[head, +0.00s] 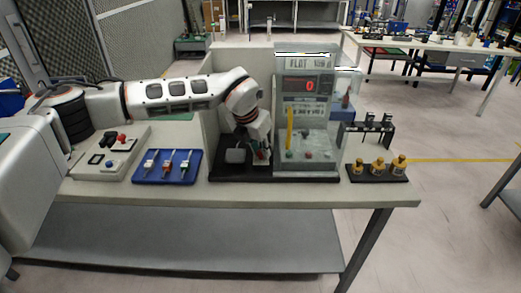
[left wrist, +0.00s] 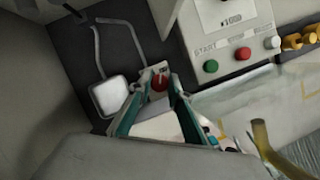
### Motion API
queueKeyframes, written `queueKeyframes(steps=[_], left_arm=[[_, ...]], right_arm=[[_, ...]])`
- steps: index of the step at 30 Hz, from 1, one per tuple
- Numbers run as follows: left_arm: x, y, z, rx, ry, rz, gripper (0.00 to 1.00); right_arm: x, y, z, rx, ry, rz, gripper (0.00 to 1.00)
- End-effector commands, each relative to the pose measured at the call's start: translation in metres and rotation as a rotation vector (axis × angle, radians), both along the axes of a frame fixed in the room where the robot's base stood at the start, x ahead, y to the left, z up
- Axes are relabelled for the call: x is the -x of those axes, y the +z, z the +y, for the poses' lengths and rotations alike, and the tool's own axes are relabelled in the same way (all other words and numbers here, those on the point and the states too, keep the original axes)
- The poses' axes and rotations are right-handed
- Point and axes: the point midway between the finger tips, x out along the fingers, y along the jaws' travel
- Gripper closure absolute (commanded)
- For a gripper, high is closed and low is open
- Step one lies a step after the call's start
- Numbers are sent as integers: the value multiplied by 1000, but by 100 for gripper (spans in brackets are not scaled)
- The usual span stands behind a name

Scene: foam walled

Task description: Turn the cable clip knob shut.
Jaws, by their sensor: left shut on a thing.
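The red knob (left wrist: 160,83) sits on a small pale plate with a printed label, on a black base (left wrist: 75,60). I take it to be the cable clip knob. My left gripper (left wrist: 156,90) has its teal fingers on either side of the knob and is shut on it. In the head view my left gripper (head: 261,157) points down at the black base, left of the grey machine. There the gripper mostly hides the knob. Whether the clip is open or shut cannot be told. My right gripper is not in view.
A white block (left wrist: 109,96) with a grey cable loop stands left of the knob. The grey machine (head: 303,62) with a red display and buttons stands close on the right. A blue tray (head: 143,177) with tools lies left. Yellow-brown weights (head: 378,167) stand right.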

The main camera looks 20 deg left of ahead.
Motion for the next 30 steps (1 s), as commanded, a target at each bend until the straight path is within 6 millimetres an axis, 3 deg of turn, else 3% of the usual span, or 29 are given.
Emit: queueKeyframes(steps=[12, 25, 26, 27, 30], left_arm=[[-1, 1, 2, 1, -311, 1, 100], [-1, 0, 1, 1, -357, -2, 100], [-1, 0, 1, 1, -357, -2, 79], [-1, 0, 1, 1, -356, -1, 69], [-1, 0, 1, 1, -356, -1, 64]], right_arm=[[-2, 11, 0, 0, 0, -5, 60], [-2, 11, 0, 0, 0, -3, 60], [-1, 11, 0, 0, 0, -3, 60], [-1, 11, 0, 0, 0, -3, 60], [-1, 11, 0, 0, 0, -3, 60]])
